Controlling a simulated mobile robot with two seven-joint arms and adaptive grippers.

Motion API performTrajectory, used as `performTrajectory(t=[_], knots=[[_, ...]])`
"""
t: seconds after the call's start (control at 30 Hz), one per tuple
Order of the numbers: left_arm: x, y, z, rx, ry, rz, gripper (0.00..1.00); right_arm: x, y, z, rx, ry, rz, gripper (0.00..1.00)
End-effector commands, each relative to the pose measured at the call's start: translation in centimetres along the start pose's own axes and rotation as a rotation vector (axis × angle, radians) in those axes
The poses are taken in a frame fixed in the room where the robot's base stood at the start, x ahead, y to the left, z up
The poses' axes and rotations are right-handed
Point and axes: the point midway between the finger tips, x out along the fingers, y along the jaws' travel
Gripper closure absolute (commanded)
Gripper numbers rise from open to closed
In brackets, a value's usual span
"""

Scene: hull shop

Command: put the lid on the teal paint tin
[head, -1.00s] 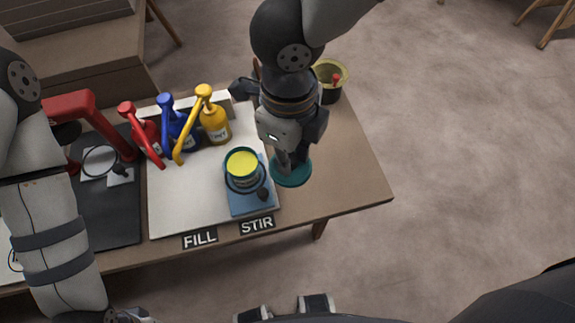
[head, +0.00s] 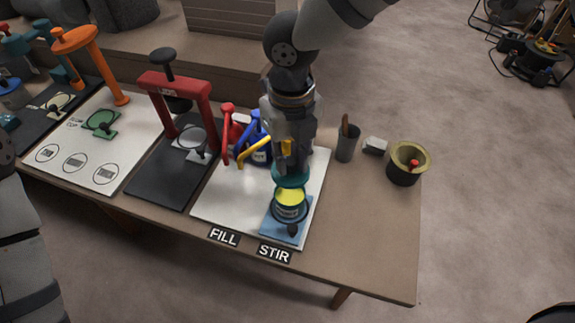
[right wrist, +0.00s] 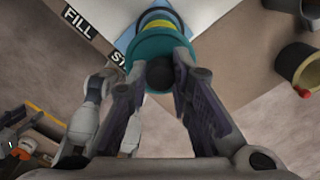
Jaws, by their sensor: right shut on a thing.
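My right gripper (head: 290,160) is shut on the dark knob (right wrist: 160,74) of a teal round lid (head: 291,176). In the right wrist view the lid (right wrist: 150,50) hangs below the fingers, with the tin partly hidden beyond it. The open paint tin (head: 290,212) stands upright on the blue stirring stand, with yellow paint (head: 291,196) showing inside. In the head view the lid overlaps the tin's far rim and looks held just above it; the exact gap is unclear. My left arm shows at the left edge, but its gripper is not seen.
The blue stand (head: 272,226) has a dark knob in front, behind the STIR label (head: 274,252). A red press (head: 180,90) stands left. A grey cup (head: 347,142) and a bin (head: 405,165) stand right; the front-right table is clear.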

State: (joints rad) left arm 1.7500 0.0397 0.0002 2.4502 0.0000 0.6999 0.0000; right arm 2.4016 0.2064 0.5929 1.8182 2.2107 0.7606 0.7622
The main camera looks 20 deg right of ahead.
Motion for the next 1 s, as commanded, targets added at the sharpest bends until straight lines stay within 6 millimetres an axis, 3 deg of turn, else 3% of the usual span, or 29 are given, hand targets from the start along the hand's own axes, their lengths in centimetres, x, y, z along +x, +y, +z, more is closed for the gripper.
performTrajectory(t=[0.4, 0.63, 1.0], knots=[[3.0, -0.1, 2.0, 0.000, -0.090, -0.004, 0.60, 4.9, 0.0, -0.1, 0.001, 0.009, 0.002, 0.95], [3.1, -0.1, 2.1, 0.000, -0.093, -0.004, 0.60, 6.2, 0.0, 0.0, 0.002, 0.002, 0.001, 0.95], [3.1, -0.1, 2.1, 0.000, -0.093, -0.004, 0.60, 6.4, 0.0, 0.0, 0.002, 0.000, 0.000, 0.95]])
